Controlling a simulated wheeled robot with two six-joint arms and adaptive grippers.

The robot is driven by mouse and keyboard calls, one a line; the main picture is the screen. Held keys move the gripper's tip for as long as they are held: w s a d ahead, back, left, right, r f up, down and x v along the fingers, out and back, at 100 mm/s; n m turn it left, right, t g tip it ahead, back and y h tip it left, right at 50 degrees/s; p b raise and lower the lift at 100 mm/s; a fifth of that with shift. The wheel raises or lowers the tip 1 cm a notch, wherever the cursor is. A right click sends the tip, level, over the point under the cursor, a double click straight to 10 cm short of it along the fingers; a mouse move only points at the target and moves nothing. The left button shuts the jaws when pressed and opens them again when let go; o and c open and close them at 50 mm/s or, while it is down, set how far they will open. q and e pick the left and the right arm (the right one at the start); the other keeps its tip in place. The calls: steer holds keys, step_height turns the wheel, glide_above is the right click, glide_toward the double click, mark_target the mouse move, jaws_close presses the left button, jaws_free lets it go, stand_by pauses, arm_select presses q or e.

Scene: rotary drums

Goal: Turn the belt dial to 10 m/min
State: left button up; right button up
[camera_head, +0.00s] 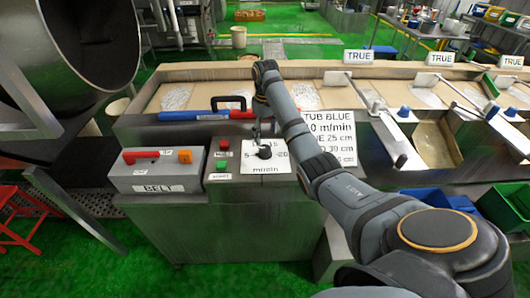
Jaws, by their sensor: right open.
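The belt dial is a black knob (264,153) on a white plate (250,166) marked 5, 15, 20 and m/min, on top of a grey cabinet. The 10 mark and the knob's pointer cannot be made out behind my gripper. My right gripper (261,136) points down right above the knob, with its fingertips close to it; whether they touch is unclear. It is open and holds nothing visible. My right arm comes in from the lower right. My left gripper is out of view.
Beside the dial are a red button (224,144) and a grey BELT box (155,172) with a red lever and orange switch. Behind run a blue-and-red bar (193,115) and the belt (180,95). A placard (338,130), partly covered by my arm, stands right.

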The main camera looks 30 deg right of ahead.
mark_target(265, 148)
arm_select(q)
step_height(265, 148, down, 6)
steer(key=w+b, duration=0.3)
steer(key=b, duration=0.2)
arm_select(e)
steer(key=f, duration=0.6)
steer(key=shift+w+f, duration=0.3)
steer(key=shift+f, duration=0.05)
steer(key=shift+p, duration=0.9)
steer(key=shift+s+f, duration=0.1)
steer(key=shift+f, duration=0.5)
steer(key=c, duration=1.1)
steer(key=shift+r+m+p, duration=0.2)
steer(key=shift+m+p, duration=0.1)
steer(key=shift+p, duration=0.55)
steer(key=shift+c, duration=0.2)
steer(key=m+p, duration=0.6)
steer(key=p, duration=0.3)
steer(key=shift+m, duration=0.3)
steer(key=shift+m+p, duration=1.1)
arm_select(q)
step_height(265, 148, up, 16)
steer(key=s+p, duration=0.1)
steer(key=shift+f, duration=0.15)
arm_select(e)
steer(key=shift+f+m, duration=0.2)
steer(key=shift+m, duration=0.9)
